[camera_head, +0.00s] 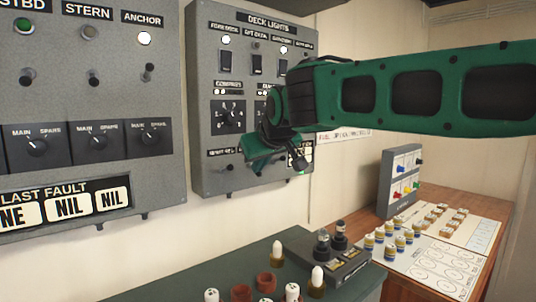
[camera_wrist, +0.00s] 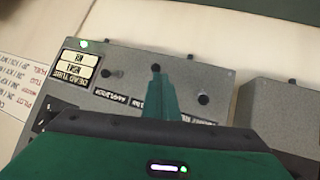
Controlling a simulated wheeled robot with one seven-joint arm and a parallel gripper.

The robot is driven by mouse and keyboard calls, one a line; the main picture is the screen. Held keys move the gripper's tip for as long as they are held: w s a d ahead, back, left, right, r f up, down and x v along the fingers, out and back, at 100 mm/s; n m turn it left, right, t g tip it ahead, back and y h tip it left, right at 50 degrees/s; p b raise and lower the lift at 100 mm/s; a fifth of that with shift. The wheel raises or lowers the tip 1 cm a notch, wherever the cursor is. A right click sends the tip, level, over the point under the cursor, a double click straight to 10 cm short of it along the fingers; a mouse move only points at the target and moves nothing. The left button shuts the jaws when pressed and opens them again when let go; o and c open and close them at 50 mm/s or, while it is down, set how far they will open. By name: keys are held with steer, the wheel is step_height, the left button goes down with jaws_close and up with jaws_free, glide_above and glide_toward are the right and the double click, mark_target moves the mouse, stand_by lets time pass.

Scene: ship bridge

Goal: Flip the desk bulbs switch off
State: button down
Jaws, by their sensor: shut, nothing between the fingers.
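The grey wall panel headed "DECK LIGHTS" (camera_head: 217,90) carries rocker switches, rotary knobs and a lower row of small switches. I cannot read a desk bulbs label in either view. My gripper (camera_head: 252,167) is shut and empty at the panel's lower part, covering some of that row. In the wrist view the panel's lower edge (camera_wrist: 175,88) appears upside down. My shut green fingers (camera_wrist: 177,66) lie close beside the middle dark switch (camera_wrist: 156,68); I cannot tell if they touch. Another dark switch (camera_wrist: 204,99) is right of them. A lower-left switch (camera_head: 229,167) is clear of my gripper.
Another grey panel (camera_head: 70,105) with toggles and knobs hangs at the left. Below are a dark green bench (camera_head: 180,285) with bulbs and a grey two-socket box (camera_head: 345,266). A wooden desk (camera_head: 440,200) with cards and an upright switch box (camera_head: 388,170) stands right.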

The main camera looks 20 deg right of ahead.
steer(key=shift+d+r, duration=0.1)
steer(key=shift+r, duration=0.05)
steer(key=shift+s+r, duration=0.1)
steer(key=shift+r, duration=0.55)
steer(key=s+a+r, duration=0.2)
steer(key=s+r, duration=0.3)
steer(key=s, duration=0.7)
steer(key=shift+s+r, duration=0.15)
steer(key=shift+d, duration=0.1)
steer(key=s+d+f+m+g, duration=0.25)
steer(key=s+d+f, duration=0.3)
steer(key=f, duration=0.35)
steer(key=s+d+f+m+g+h, duration=0.1)
steer(key=s+d+f+g, duration=0.25)
steer(key=d+f, duration=0.4)
steer(key=s+d+f+m+g, duration=0.2)
steer(key=s+d+f, duration=0.3)
steer(key=f, duration=0.4)
steer(key=s+f+m+g+y, duration=0.1)
steer(key=s+f+m+g, duration=0.1)
steer(key=s+f, duration=0.7)
steer(key=shift+s+d+f+m+g+y, duration=0.15)
steer(key=shift+s+d+m+g+y, duration=0.25)
steer(key=shift+s, duration=0.7)
